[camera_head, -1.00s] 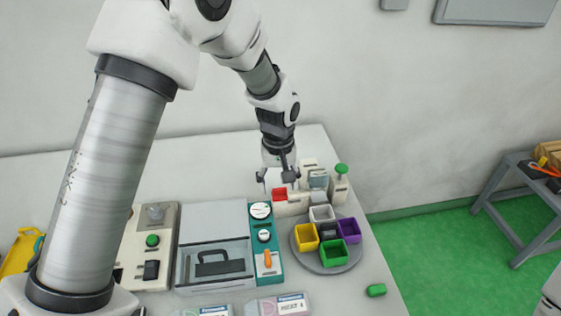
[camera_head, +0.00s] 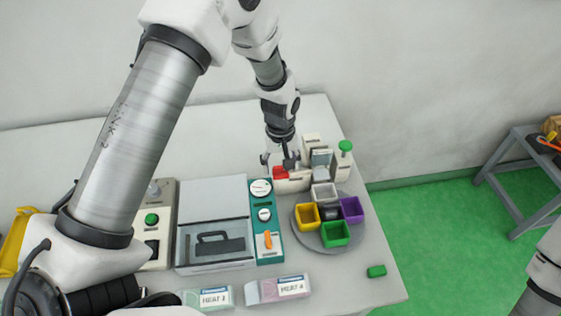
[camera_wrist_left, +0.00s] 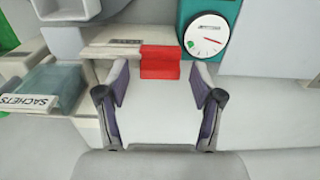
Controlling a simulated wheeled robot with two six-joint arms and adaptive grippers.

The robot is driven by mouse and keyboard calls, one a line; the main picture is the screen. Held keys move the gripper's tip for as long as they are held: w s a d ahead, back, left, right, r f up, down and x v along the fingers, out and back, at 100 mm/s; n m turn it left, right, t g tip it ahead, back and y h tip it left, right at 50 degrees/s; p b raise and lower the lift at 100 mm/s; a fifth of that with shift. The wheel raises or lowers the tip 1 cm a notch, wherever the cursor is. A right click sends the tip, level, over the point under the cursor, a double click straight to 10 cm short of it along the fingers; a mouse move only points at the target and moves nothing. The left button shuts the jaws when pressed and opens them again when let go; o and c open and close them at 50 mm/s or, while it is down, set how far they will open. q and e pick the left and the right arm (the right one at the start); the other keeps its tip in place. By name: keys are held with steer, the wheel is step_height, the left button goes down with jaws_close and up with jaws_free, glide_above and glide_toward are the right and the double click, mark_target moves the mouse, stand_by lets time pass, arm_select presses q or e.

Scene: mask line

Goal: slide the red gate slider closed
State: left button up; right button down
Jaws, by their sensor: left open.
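The red gate slider (camera_head: 281,172) sits at the left end of a low cream block (camera_head: 296,182) at the back right of the table. In the left wrist view the red slider (camera_wrist_left: 160,62) is a small stepped red block, just beyond the fingertips and roughly centred between them. My left gripper (camera_head: 279,160) is open and points down at the slider's left and back side. Its two fingers (camera_wrist_left: 160,95) are spread with nothing between them. Whether a finger touches the slider cannot be told. Only part of my right arm shows, at the right edge; its gripper is out of view.
A white dial (camera_head: 261,187) on a teal panel stands left of the slider. A grey round tray (camera_head: 305,240) with coloured cups is in front. A green-topped dispenser (camera_head: 345,160) and a sachets box (camera_wrist_left: 50,92) stand beside the cream block. Bare table lies behind the gripper.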

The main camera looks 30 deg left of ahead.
arm_select(q)
steer(key=shift+s+d+r, duration=0.1)
steer(key=shift+s, duration=0.05)
steer(key=shift+c, duration=0.6)
jaws_close()
steer(key=w+d, duration=0.1)
steer(key=d, duration=0.1)
steer(key=w+d, duration=0.2)
steer(key=shift+s+a, duration=0.1)
steer(key=shift+a, duration=0.05)
steer(key=shift+o, duration=0.6)
jaws_free()
steer(key=shift+r, duration=0.1)
steer(key=shift+r, duration=0.15)
